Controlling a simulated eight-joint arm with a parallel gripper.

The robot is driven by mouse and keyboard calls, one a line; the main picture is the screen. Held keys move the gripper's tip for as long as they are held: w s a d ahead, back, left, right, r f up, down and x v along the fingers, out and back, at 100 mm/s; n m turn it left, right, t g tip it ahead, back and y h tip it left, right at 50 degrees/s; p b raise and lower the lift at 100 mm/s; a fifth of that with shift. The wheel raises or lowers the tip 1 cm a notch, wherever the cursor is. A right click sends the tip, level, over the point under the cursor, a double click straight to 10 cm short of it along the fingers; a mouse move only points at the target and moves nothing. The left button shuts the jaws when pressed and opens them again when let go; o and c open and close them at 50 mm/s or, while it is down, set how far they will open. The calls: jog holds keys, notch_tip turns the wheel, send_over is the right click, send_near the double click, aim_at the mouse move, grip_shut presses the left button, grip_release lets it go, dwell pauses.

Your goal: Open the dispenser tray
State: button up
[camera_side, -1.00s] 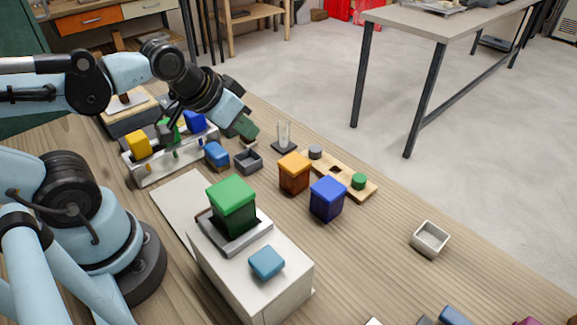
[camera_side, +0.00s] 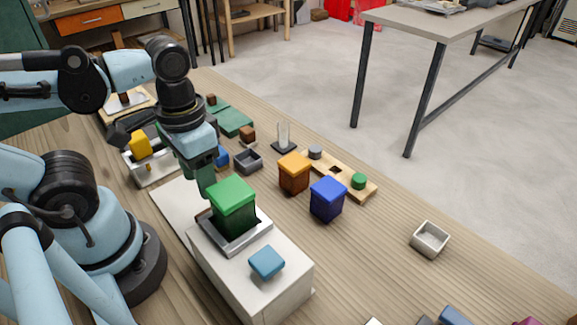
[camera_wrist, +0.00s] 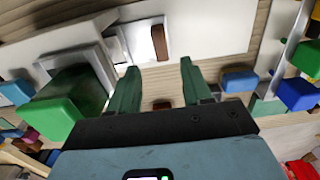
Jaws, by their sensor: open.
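The dispenser is a white box (camera_side: 262,280) with a green-lidded container (camera_side: 233,203) in a metal holder and a light blue button (camera_side: 267,262) on top. In the wrist view, a metal tray (camera_wrist: 133,42) with a brown handle (camera_wrist: 160,42) shows beside the dispenser, over the white base plate (camera_wrist: 210,32). In the side view the tray is hidden by the dispenser. My gripper (camera_side: 205,188) points down just behind the green container. In the wrist view, its green fingers (camera_wrist: 159,82) are apart with nothing between them, and the handle is ahead of them.
An orange bin (camera_side: 293,175) and a blue bin (camera_side: 327,201) stand right of the dispenser. A rack with a yellow block (camera_side: 139,144) stands behind my gripper. A small grey tray (camera_side: 248,161) and an empty metal box (camera_side: 429,238) are on the table.

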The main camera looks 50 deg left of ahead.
jog(key=shift+f, duration=4.85)
grip_shut()
